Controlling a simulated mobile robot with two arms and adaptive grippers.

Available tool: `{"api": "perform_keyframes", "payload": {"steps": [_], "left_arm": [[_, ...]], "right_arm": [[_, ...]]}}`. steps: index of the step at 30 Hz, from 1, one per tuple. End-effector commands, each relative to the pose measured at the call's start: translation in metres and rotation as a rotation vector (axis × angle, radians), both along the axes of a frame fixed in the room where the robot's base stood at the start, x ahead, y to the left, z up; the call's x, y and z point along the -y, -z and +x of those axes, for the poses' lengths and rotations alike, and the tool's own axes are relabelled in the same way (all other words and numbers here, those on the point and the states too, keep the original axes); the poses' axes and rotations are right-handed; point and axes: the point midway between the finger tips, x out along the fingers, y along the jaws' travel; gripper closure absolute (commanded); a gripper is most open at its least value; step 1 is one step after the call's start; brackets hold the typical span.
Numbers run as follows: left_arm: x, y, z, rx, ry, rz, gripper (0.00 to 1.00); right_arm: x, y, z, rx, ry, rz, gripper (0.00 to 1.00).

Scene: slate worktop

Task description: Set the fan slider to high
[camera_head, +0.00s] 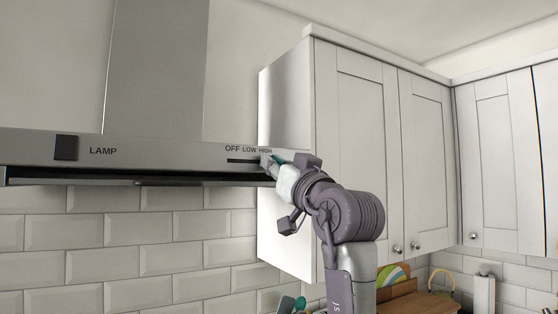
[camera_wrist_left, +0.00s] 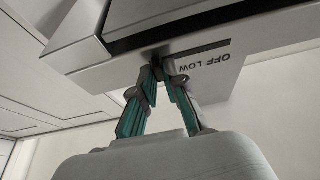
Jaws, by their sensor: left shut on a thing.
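The fan slider's dark slot (camera_head: 240,161) runs along the front of the grey range hood (camera_head: 180,155), under the labels OFF, LOW and HIGH. My left gripper (camera_head: 273,160) is at the right end of this slot, by HIGH, and hides the slider knob in the head view. In the left wrist view the left gripper (camera_wrist_left: 167,72) has its teal fingers closed together on the small slider knob (camera_wrist_left: 169,67). The slot extends empty from there past LOW to OFF; the HIGH label is hidden in that view. My right gripper is not in view.
A LAMP button (camera_head: 66,147) is at the hood's left. A white wall cabinet (camera_head: 350,150) stands close to the right of the hood, behind my arm. Several kitchen items, including a wooden block (camera_head: 420,303), are below at the lower right.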

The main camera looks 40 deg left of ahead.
Motion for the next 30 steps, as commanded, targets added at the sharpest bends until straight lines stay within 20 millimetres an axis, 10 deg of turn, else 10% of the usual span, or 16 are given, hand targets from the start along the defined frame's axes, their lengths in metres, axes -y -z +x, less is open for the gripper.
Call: {"api": "perform_keyframes", "payload": {"steps": [5,10,22,30], "left_arm": [[0.002,-0.002,0.000,0.004,0.004,0.007,1.00],[0.002,-0.002,0.000,0.004,0.003,0.006,0.62],[0.008,0.002,-0.003,0.002,0.002,0.004,0.62],[0.052,0.022,-0.019,0.001,0.005,0.004,0.62]], "right_arm": [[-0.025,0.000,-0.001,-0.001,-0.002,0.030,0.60],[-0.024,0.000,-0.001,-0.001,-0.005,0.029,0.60],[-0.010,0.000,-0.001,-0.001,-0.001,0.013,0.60],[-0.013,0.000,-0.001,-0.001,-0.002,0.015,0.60]]}}
